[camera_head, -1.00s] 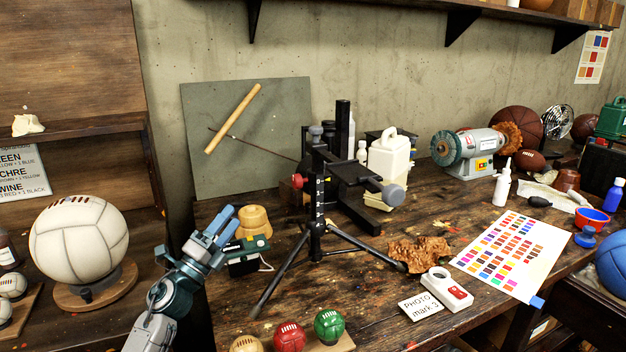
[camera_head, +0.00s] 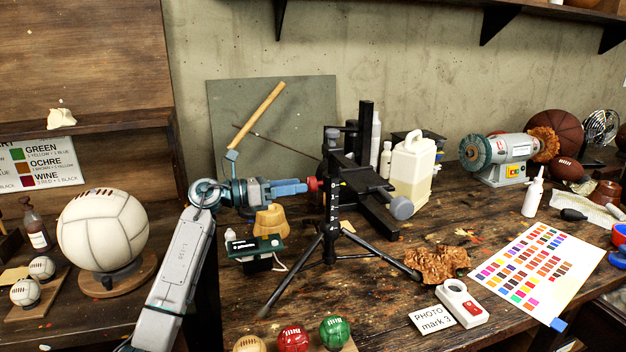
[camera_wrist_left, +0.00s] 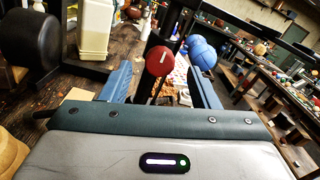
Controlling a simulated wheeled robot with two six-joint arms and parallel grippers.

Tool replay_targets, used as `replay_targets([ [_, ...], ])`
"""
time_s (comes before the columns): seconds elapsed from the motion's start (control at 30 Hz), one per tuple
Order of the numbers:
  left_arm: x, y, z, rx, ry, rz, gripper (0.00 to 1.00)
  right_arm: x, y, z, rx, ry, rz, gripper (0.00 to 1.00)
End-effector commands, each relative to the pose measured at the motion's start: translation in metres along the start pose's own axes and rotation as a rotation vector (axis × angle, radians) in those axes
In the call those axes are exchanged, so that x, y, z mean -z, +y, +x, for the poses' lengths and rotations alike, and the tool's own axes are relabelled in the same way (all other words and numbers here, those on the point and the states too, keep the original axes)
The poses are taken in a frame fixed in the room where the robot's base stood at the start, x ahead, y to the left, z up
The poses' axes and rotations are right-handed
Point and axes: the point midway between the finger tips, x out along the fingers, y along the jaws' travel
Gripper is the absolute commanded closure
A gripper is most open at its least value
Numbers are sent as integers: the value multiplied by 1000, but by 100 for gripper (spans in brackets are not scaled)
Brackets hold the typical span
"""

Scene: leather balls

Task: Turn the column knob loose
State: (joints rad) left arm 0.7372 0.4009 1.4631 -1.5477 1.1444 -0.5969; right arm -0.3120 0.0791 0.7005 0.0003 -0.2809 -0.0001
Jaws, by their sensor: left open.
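The red column knob (camera_head: 312,184) sits on the left side of the black tripod column (camera_head: 331,212). In the left wrist view the round red knob (camera_wrist_left: 160,58) shows a white line across its face. My left gripper (camera_head: 302,187) points right, level with the knob, its fingertips right at it. In the left wrist view the two blue fingers of the left gripper (camera_wrist_left: 160,72) are apart, one on each side of the knob, with gaps showing. My right gripper is not in view.
Below the left gripper are a tan wooden form (camera_head: 272,221) and a small green-topped device (camera_head: 255,246). A white jug (camera_head: 413,175) stands behind the tripod. Small balls (camera_head: 334,331) line the front edge. A colour chart (camera_head: 530,270) lies at right.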

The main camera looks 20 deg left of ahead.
Motion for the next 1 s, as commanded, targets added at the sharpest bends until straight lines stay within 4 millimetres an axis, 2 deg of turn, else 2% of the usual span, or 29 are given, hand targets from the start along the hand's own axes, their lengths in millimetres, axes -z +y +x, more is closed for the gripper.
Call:
replay_targets([
  [0.1,-3,-2,24,3,-3,-4,45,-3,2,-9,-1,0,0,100],
  [0.3,-1,0,47,1,-2,-2,45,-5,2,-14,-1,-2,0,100],
  [0.67,0,0,53,0,-1,-1,45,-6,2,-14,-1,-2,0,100],
  [0.7,0,0,53,0,-1,-1,47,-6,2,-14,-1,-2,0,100],
  [0.77,0,0,53,0,-1,-1,58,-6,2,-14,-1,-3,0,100],
  [0.9,0,0,53,0,-1,-1,86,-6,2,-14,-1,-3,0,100],
  [0.93,0,0,53,0,-1,-1,90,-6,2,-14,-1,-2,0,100],
  [1.0,0,0,53,0,-1,-2,89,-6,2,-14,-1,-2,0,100],
])
